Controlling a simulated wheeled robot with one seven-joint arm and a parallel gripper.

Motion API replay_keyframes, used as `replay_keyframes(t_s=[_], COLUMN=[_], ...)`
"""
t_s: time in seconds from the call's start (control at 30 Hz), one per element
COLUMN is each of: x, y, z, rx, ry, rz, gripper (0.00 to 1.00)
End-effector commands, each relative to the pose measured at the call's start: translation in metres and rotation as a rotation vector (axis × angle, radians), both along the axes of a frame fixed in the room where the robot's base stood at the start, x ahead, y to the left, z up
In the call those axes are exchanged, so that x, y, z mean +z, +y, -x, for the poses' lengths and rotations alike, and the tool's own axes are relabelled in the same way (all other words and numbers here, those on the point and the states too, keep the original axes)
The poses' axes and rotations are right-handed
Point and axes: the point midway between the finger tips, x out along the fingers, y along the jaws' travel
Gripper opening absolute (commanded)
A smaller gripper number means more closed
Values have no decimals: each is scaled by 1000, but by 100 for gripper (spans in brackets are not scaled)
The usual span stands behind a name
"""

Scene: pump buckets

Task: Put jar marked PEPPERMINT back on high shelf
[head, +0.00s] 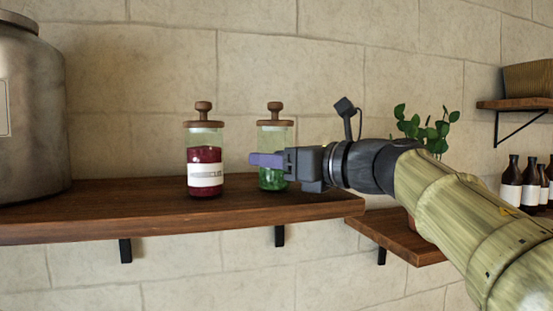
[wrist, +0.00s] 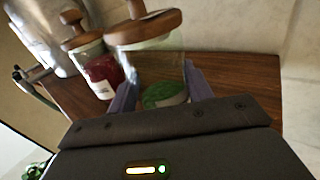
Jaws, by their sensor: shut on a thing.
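A glass jar with green contents and a wooden knobbed lid (head: 273,180) stands upright at the right part of the wooden shelf (head: 130,215). In the wrist view the green jar (wrist: 162,90) is between my two purple fingers. My gripper (head: 266,160) reaches in from the right and is shut on this jar at its middle. Its label is not readable here. A similar jar with dark red contents (head: 205,165) stands just left of it, with a white label that I can read only partly; it also shows in the wrist view (wrist: 100,72).
A large grey metal vessel (head: 35,110) stands at the shelf's left end. A lower shelf (head: 400,238) with a green plant (head: 425,130) is at the right, and dark bottles (head: 530,183) stand farther right. The shelf between vessel and red jar is clear.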

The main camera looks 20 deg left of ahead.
Motion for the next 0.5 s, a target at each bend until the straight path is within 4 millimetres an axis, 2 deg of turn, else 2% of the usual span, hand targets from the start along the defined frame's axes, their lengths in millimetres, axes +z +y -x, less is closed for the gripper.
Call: replay_keyframes(t_s=[0.07,0.1,0.2,0.5], x=[-2,-2,-2,-1], y=[0,0,0,0], z=[0,0,0,0], rx=[-1,0,0,0], ry=[-1,0,0,0], rz=[-2,0,0,0], gripper=[18,56,72,72])
